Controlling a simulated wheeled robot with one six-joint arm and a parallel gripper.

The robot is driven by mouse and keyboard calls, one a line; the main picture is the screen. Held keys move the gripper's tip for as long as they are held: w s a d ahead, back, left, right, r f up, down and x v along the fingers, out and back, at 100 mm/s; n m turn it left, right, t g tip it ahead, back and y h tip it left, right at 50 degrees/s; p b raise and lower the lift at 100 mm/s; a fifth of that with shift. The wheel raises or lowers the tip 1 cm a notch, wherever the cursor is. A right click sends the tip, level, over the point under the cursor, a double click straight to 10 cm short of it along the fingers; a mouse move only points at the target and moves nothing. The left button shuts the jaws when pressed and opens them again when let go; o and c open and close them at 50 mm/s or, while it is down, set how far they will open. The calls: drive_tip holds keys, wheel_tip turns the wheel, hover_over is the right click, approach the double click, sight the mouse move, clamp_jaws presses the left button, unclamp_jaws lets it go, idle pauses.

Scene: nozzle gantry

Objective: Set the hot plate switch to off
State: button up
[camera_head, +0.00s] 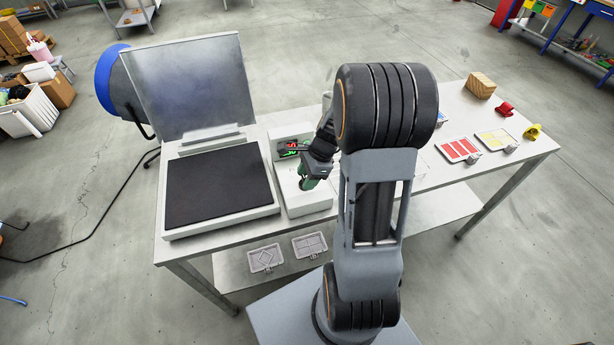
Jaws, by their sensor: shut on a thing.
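The hot plate (220,188) is a black flat slab in a white frame at the left of the table, with a grey panel raised behind it. A white control box (309,203) stands against its right side. A display with red and green marks (288,149) is at the back of the box. My gripper (307,184) points down at the box top, with green at its tip. It is shut on what seems to be the hot plate switch. The switch is hidden by the gripper, so its setting cannot be told.
My arm covers the table's middle. Two grey trays (266,258) (309,245) lie on the lower shelf.

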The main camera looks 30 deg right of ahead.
drive_tip(key=shift+n, duration=0.3)
drive_tip(key=n+g, duration=0.1)
drive_tip(key=n, duration=0.2)
drive_tip(key=shift+w, duration=0.15)
drive_tip(key=n+g, duration=0.1)
drive_tip(key=n, duration=0.2)
drive_tip(key=shift+w+n+g+p, duration=0.1)
drive_tip(key=shift+n+g+p, duration=0.2)
drive_tip(key=shift+g+p, duration=0.1)
drive_tip(key=n+h, duration=0.1)
drive_tip(key=n, duration=0.2)
drive_tip(key=n+g+h, duration=0.1)
drive_tip(key=n, duration=0.2)
drive_tip(key=shift+w+a+g, duration=0.15)
drive_tip(key=shift+g, duration=0.15)
drive_tip(key=shift+n, duration=0.5)
drive_tip(key=o, duration=0.9)
drive_tip(key=b+v, duration=0.1)
drive_tip(key=v, duration=1.2)
drive_tip(key=shift+w+r, duration=0.25)
drive_tip(key=shift+r, duration=0.1)
